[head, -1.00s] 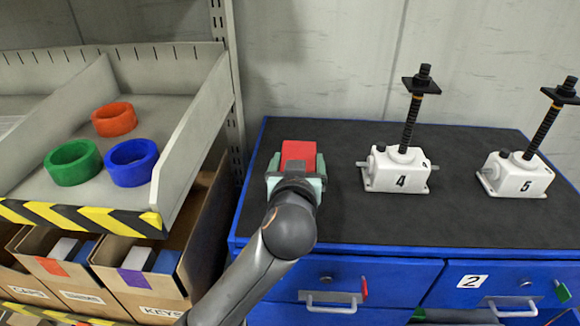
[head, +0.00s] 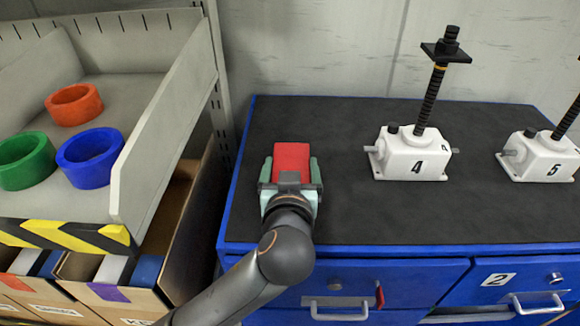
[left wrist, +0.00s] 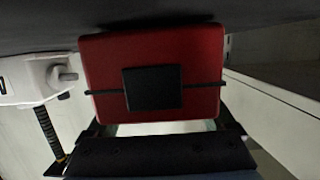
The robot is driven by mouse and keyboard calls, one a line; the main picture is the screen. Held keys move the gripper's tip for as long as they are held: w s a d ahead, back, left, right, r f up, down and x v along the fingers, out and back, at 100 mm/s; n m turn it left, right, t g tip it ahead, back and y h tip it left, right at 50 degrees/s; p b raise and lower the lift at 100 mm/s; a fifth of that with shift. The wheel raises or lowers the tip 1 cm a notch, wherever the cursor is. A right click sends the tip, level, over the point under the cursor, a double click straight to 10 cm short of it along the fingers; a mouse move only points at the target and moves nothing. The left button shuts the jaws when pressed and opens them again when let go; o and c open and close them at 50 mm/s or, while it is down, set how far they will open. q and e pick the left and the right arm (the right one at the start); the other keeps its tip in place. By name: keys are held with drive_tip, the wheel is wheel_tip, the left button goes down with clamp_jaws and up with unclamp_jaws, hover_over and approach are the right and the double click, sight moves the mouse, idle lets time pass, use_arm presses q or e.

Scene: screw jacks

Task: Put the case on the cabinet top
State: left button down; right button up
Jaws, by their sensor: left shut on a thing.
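The red case (head: 291,160) is at the left part of the cabinet top (head: 345,215), a dark mat on a blue cabinet. My left gripper (head: 290,182) is shut on the case, with a pale green finger at each side of it. In the left wrist view the case (left wrist: 205,65) fills the middle, with a black square and a thin dark strap on its face. It is right at the dark surface there; I cannot tell whether it rests on it. My right gripper is not in view.
A white screw jack marked 4 (head: 410,155) stands right of the case, and one marked 5 (head: 541,157) is farther right. At left, a grey shelf tray (head: 165,110) holds red, green and blue rings. The mat between case and jack 4 is clear.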

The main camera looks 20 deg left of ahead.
use_arm(q)
drive_tip(key=shift+s+r, duration=0.1)
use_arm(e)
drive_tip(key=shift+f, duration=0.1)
use_arm(q)
unclamp_jaws()
drive_tip(key=shift+f, duration=0.25)
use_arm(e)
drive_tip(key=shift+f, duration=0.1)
use_arm(q)
drive_tip(key=shift+r, duration=0.25)
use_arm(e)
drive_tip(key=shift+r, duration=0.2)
